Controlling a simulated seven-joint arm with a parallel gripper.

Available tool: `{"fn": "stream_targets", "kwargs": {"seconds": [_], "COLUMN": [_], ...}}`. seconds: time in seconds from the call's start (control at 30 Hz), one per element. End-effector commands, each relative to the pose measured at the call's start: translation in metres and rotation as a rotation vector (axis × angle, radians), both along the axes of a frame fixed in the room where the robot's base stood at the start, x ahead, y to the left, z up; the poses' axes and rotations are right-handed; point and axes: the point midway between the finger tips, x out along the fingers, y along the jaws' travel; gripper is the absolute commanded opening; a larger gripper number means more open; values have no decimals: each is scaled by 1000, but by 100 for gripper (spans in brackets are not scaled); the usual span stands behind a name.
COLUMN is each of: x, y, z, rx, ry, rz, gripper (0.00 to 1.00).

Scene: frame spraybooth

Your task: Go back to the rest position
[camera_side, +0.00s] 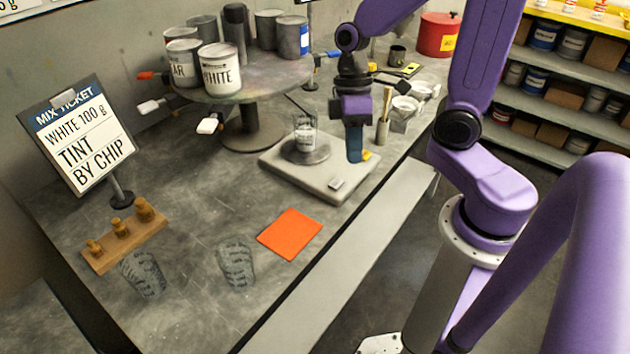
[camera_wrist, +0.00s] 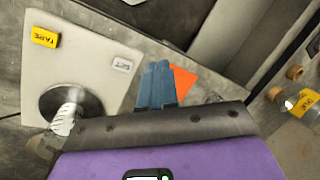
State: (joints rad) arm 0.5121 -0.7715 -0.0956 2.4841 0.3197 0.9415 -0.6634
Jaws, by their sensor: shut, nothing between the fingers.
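My gripper (camera_side: 355,142) points down over the right part of the pale scale (camera_side: 305,184), with its blue fingers shut and empty. In the wrist view the fingers (camera_wrist: 158,84) show together in front of the scale's edge and an orange square. A clear cup (camera_side: 305,135) with white contents stands on the round plate of the scale, to the left of my gripper and apart from it. In the wrist view the cup (camera_wrist: 66,119) is at the lower left.
A turntable (camera_side: 262,78) with several cans stands behind the scale. A mix ticket sign (camera_side: 77,135), a wooden weight block (camera_side: 125,238) and an orange square (camera_side: 290,233) are at the left and front. A brush (camera_side: 384,118) stands close to the right of my gripper.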

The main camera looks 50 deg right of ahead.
Motion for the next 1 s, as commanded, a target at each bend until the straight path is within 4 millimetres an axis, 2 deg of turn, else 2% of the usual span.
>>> {"fn": "stream_targets", "kwargs": {"seconds": [0.4,0.8,1.0], "x": [-45,-90,-103], "y": [14,24,26], "z": [11,22,26], "rx": [-109,-142,-139], "ry": [-99,-232,-270], "rz": [193,341,375], "gripper": [0,0,0]}}
